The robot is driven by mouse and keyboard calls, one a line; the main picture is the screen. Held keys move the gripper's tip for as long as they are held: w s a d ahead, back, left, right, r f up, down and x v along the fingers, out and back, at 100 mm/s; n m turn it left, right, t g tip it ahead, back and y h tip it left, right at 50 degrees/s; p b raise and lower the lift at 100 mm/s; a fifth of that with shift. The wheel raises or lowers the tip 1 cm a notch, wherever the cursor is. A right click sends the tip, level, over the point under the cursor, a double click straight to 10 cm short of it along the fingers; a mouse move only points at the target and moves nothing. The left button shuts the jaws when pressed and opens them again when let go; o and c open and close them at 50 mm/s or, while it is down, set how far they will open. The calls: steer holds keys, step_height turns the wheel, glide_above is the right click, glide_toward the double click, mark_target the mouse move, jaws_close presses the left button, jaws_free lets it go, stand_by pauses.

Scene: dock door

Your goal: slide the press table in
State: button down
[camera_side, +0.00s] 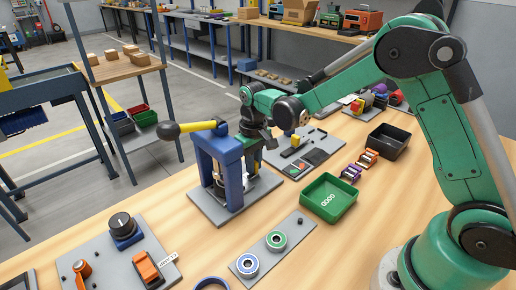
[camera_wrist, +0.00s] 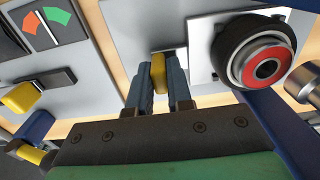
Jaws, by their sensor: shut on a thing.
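The press has a blue frame (camera_side: 228,172) and a lever with a yellow handle (camera_side: 168,131), and it stands on a grey base plate (camera_side: 245,199). In the wrist view, my gripper (camera_wrist: 159,82) is shut on a small yellow grip (camera_wrist: 158,66). The grip is beside a pale metal plate (camera_wrist: 199,52), apparently the press table. A black round holder (camera_wrist: 228,47) with a red ring-shaped part (camera_wrist: 266,68) sits on that plate. In the side view, my wrist is behind the press, whose frame hides the fingertips and most of the table.
A panel with a gauge (camera_wrist: 54,28) and yellow knob lies beside the press. A green tray (camera_side: 329,199), a black bin (camera_side: 389,144) and a plate with two rings (camera_side: 273,245) stand on the wooden bench. A switch panel (camera_side: 122,258) is at the front left.

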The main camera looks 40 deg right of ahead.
mark_target(247, 177)
steer(key=shift+a, duration=1.15)
steer(key=c, duration=0.8)
jaws_free()
steer(key=shift+r, duration=2.85)
